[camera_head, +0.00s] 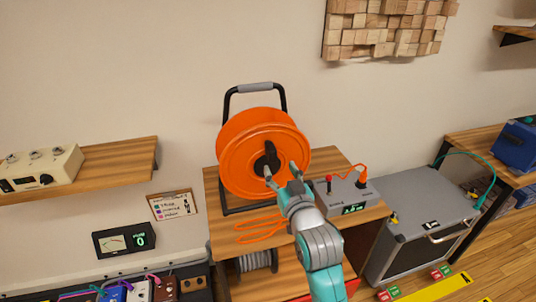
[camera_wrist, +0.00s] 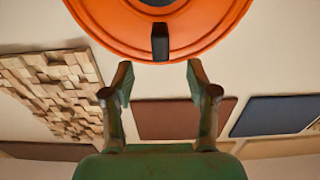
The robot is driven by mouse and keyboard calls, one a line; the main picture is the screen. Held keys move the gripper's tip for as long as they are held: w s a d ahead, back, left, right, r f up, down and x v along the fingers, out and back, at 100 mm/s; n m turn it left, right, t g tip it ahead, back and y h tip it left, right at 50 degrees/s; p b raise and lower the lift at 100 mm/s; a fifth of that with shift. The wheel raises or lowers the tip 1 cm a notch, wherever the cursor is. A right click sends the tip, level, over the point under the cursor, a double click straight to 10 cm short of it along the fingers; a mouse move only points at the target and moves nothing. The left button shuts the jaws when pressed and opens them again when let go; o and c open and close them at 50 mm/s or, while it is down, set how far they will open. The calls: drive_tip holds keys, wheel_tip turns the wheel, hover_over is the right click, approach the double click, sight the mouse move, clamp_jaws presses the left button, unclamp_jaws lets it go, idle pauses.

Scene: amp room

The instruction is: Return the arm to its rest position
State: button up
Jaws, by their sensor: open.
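My gripper (camera_head: 281,172) is raised in front of the orange cable reel (camera_head: 240,140), near its dark hub and crank. My teal and grey arm reaches up to it from the bottom of the head view. In the wrist view, my gripper (camera_wrist: 160,85) has its two fingers spread apart with nothing between them. The reel (camera_wrist: 95,22) fills the top of that view, and its black crank handle (camera_wrist: 160,42) points toward the gap just beyond the fingertips. I see no contact between the fingers and the handle.
The reel stands on a wooden shelf unit (camera_head: 222,226) beside a grey box (camera_head: 340,195) with an orange cable. A grey cabinet (camera_head: 420,208) stands to the right. A wooden wall shelf (camera_head: 120,158) is at left. Wooden block panel (camera_head: 385,30) hangs above.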

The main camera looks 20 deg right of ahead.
drive_tip(key=shift+f, duration=0.1)
drive_tip(key=s+f+g, duration=0.2)
drive_tip(key=s+f, duration=1.7)
drive_tip(key=s, duration=0.4)
drive_tip(key=s+g, duration=0.1)
drive_tip(key=s, duration=2.5)
drive_tip(key=shift+s+r, duration=0.15)
drive_tip(key=shift+r, duration=0.3)
drive_tip(key=shift+c, duration=0.2)
